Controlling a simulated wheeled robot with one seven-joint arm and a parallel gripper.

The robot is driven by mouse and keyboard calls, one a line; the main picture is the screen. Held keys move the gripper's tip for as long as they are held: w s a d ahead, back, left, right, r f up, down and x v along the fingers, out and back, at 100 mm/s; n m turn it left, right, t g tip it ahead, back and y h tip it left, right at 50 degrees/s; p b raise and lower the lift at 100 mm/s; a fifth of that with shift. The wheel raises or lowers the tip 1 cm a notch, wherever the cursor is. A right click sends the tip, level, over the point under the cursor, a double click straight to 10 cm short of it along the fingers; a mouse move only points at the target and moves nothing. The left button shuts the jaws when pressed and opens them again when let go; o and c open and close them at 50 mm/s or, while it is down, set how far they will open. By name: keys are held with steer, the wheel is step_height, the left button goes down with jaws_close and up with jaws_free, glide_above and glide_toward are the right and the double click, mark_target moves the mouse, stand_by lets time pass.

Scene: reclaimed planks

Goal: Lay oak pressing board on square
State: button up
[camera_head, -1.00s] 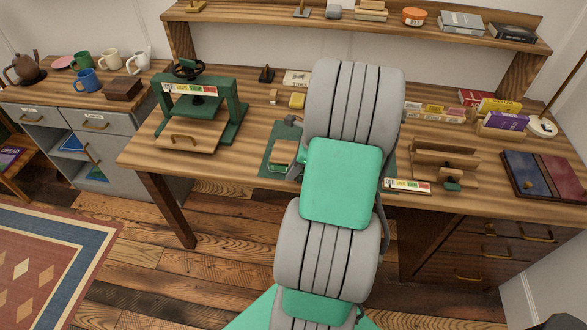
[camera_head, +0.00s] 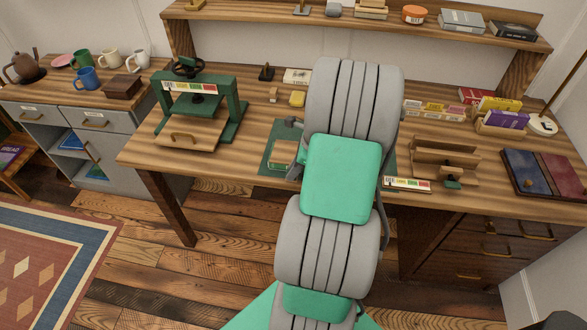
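A small wooden board or block (camera_head: 283,153), possibly the oak pressing board, shows at the left of my arm, over the green mat (camera_head: 272,167) on the workbench. Its right part is hidden by my arm, and I cannot tell whether it lies on the mat or is held. My gripper is almost wholly hidden behind my arm. A grey piece (camera_head: 293,122) beside the arm may belong to it. I cannot make out its fingers or a marked square; most of the mat is covered by the arm.
A green press (camera_head: 200,103) with a handled wooden board (camera_head: 186,135) stands on the left of the bench (camera_head: 240,130). On the right are a wooden rack (camera_head: 443,163), book covers (camera_head: 540,172) and small boxes (camera_head: 505,120). A shelf (camera_head: 350,28) runs along the back.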

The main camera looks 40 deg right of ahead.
steer(key=o, duration=0.6)
steer(key=shift+c, duration=0.2)
steer(key=v, duration=0.8)
steer(key=s+a+f+n+g, duration=0.4)
steer(key=s+n, duration=0.6)
steer(key=n, duration=0.7)
steer(key=w+a+r+n+t+h, duration=0.1)
steer(key=w+a+r+n, duration=0.1)
steer(key=a, duration=0.6)
steer(key=w+a+r+n+t+h, duration=0.1)
steer(key=w+a+r+n, duration=0.1)
steer(key=a+r+n, duration=0.3)
steer(key=w+a+r+n+t, duration=0.1)
steer(key=w+a+r+n, duration=0.2)
steer(key=a, duration=0.9)
steer(key=shift+a+r+n+t+h, duration=0.35)
steer(key=shift+r+n, duration=0.2)
steer(key=shift+n, duration=0.25)
